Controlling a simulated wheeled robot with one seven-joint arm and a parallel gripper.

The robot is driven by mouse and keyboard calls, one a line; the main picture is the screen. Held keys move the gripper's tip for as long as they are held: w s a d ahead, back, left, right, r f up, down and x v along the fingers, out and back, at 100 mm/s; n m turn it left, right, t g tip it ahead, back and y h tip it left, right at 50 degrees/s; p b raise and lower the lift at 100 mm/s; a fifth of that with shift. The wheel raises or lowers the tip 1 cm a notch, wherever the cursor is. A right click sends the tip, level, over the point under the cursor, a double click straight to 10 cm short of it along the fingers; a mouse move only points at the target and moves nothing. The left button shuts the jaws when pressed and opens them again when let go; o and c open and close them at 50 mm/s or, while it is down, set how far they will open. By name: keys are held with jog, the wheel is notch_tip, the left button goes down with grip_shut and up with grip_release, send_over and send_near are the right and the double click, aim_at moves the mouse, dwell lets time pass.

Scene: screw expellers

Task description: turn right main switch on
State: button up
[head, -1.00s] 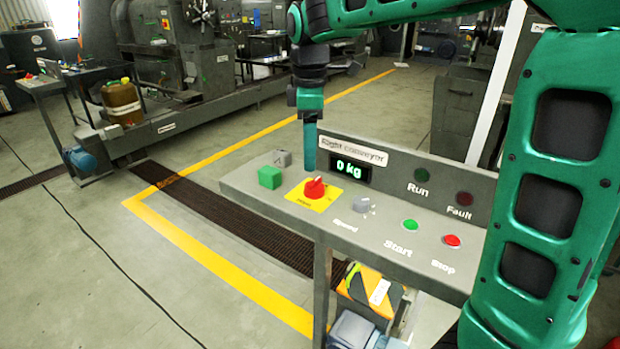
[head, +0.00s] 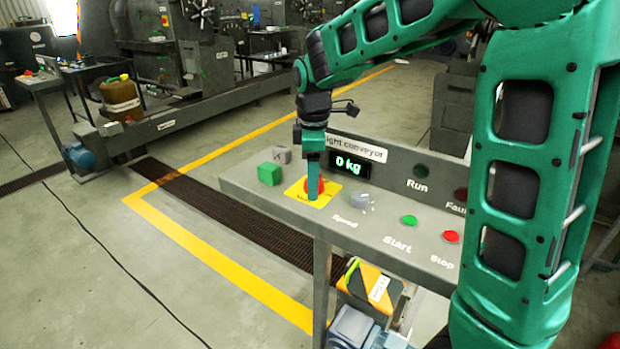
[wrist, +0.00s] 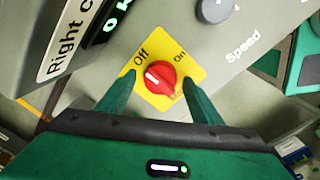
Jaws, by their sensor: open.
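The right main switch is a red round knob (wrist: 158,77) on a yellow plate (wrist: 150,98) marked Off and On, on the panel labelled Right conveyor. In the wrist view its white mark points toward the Off side. My gripper (wrist: 150,88) is open, with one green finger on each side of the knob; I cannot tell whether they touch it. In the head view the knob (head: 314,186) is partly hidden behind my gripper (head: 313,196).
The grey Speed knob (head: 360,199), green Start button (head: 409,220) and red Stop button (head: 451,237) sit to the right. A green cube (head: 270,174) and a grey cube (head: 282,154) lie to the left. The display (head: 349,167) reads 0 kg behind the switch.

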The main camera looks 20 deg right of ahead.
jog(key=c, duration=1)
jog(key=shift+m, duration=0.4)
jog(key=m, duration=0.3)
jog(key=shift+w+m, duration=0.15)
jog(key=shift+m, duration=0.15)
jog(key=m, duration=0.4)
jog(key=shift+m+g, duration=0.3)
jog(key=m, duration=0.4)
jog(key=shift+w+h, duration=0.15)
jog(key=shift+h, duration=0.15)
jog(key=m, duration=0.4)
jog(key=shift+r+m+g, duration=0.1)
jog(key=shift+m+g, duration=0.2)
jog(key=shift+m, duration=0.3)
